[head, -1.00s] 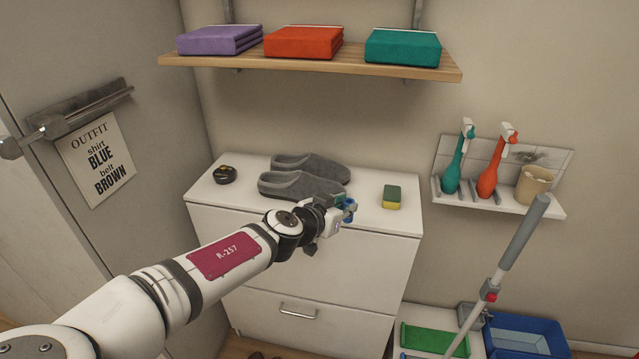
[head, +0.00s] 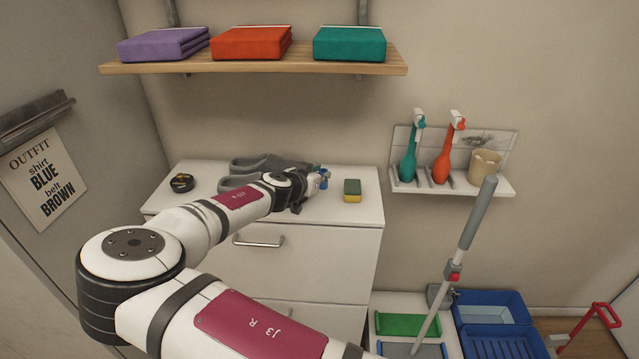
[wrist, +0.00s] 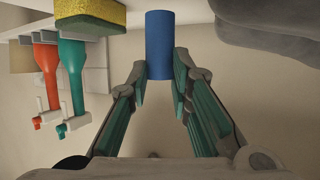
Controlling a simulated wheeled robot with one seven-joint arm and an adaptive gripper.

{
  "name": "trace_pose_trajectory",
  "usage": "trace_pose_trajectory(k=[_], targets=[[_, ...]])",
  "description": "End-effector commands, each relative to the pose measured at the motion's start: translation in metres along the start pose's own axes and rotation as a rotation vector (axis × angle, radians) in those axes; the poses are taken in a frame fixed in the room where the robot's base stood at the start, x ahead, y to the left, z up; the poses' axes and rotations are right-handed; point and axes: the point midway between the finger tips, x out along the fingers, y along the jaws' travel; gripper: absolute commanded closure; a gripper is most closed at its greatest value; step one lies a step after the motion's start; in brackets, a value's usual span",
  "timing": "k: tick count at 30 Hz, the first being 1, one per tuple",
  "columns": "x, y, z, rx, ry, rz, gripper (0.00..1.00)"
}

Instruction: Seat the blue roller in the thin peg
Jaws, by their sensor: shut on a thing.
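The blue roller (wrist: 158,45) is a short, plain blue cylinder. In the wrist view it is held between the green-padded fingertips of my gripper (wrist: 160,75). In the head view my gripper (head: 315,182) is small, over the right part of the white cabinet top, with a bit of blue (head: 323,176) showing at its tip. It is between the grey slippers and the sponge. I cannot pick out the thin peg. A wall rack (head: 480,185) at right holds a teal brush (head: 409,160), an orange brush (head: 444,160) and a beige cup (head: 484,168).
The white cabinet (head: 350,250) carries grey slippers (head: 250,168), a black round item (head: 182,183) and a yellow-green sponge (head: 352,190). A wooden shelf (head: 255,66) with folded cloths hangs above. A grey-handled pole (head: 478,215) stands at right, near blue trays (head: 490,305).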

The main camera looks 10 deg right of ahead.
Motion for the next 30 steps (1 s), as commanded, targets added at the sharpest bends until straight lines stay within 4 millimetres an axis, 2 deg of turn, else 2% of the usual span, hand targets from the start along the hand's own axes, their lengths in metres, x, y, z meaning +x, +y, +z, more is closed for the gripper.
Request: trace_pose_trajectory(k=[3,6,17,18,20,30], targets=[[0.005,0.001,0.019,-0.008,-0.001,0.000,0.91],[0.009,0.001,0.026,-0.005,-0.001,0.000,0.91],[0.011,0.000,0.030,-0.003,-0.001,0.000,0.91],[0.010,0.000,0.029,-0.003,-0.001,-0.001,0.71],[0.010,0.000,0.029,-0.003,-0.001,-0.001,0.60],[0.009,0.001,0.027,-0.002,-0.001,-0.001,0.60]])
